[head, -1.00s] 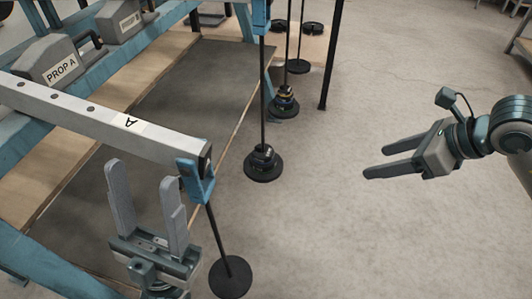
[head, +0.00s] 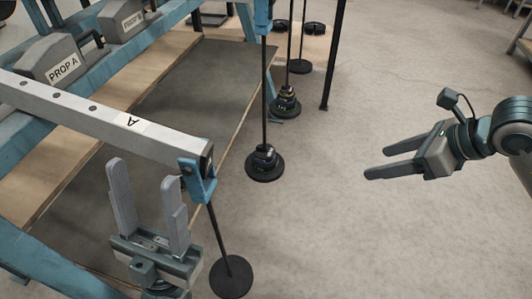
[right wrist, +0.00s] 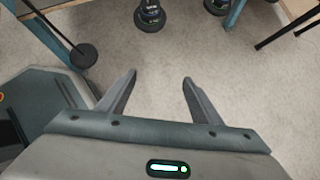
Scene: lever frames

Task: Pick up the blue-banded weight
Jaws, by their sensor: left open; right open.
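Two rod hangers carry stacks of dark weights: a nearer stack (head: 264,159) and a farther stack (head: 286,102). The farther stack shows thin coloured bands. The bands are too small for me to tell which weight is the blue-banded one. In the right wrist view a weight stack (right wrist: 150,14) is at the top, beyond the fingertips, partly cut off. My right gripper (head: 377,162) is open and empty, to the right of the stacks and clear of them. My left gripper (head: 145,172) is open and empty, with fingers pointing up in front of the beam's end.
A grey beam (head: 70,113) marked A ends in a blue bracket (head: 197,180). An empty hanger with a round base plate (head: 231,277) hangs from it. Blue frame rails and a block labelled PROP A (head: 55,66) are at left. The floor between my right gripper and the hangers is clear.

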